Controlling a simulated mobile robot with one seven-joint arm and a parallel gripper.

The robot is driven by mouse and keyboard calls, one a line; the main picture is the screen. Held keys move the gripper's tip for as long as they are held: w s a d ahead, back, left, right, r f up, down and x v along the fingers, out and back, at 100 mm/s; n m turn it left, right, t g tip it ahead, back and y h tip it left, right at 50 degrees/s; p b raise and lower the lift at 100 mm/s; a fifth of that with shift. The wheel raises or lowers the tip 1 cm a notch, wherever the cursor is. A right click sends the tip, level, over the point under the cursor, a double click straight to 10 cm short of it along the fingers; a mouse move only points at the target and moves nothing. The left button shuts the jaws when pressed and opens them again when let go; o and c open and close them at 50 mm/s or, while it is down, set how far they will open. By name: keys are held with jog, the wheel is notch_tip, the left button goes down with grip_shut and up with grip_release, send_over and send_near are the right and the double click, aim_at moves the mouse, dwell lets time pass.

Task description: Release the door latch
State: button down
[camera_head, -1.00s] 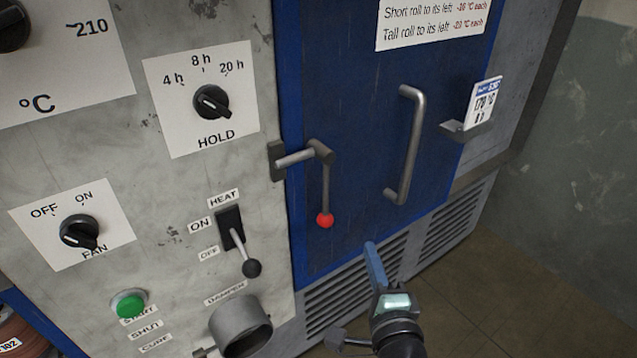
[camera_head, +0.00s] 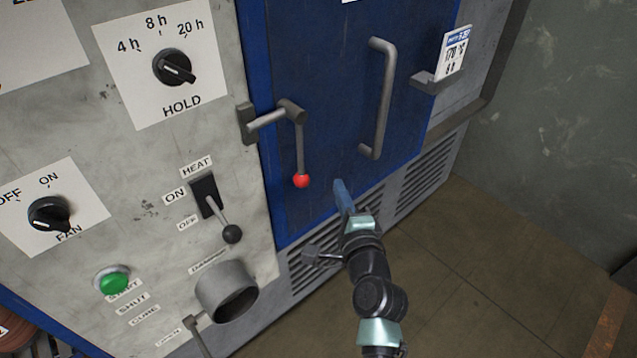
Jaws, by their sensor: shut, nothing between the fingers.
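The door latch (camera_head: 299,140) is a grey lever with a red ball at its lower end, on the left edge of the blue door (camera_head: 340,90). Its arm hangs down, and its bar reaches left to a catch (camera_head: 246,123) on the grey panel. My gripper (camera_head: 339,184) is shut and empty. In the picture it is right of the red ball and level with it, apart from it. The gap in depth to the door is hard to tell.
The heat lever (camera_head: 221,217), green button (camera_head: 112,281) and damper pipe (camera_head: 228,291) are on the panel to the left. Floor (camera_head: 480,250) shows clear at the lower right.

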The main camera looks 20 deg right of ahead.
jog(key=shift+w+a+r+p, duration=0.2)
jog(key=shift+w+a+p, duration=1.05)
jog(key=shift+w+a, duration=0.35)
jog(key=shift+a, duration=0.1)
jog(key=shift+s+a+p, duration=0.15)
jog(key=shift+a+p, duration=0.2)
jog(key=shift+p, duration=0.7)
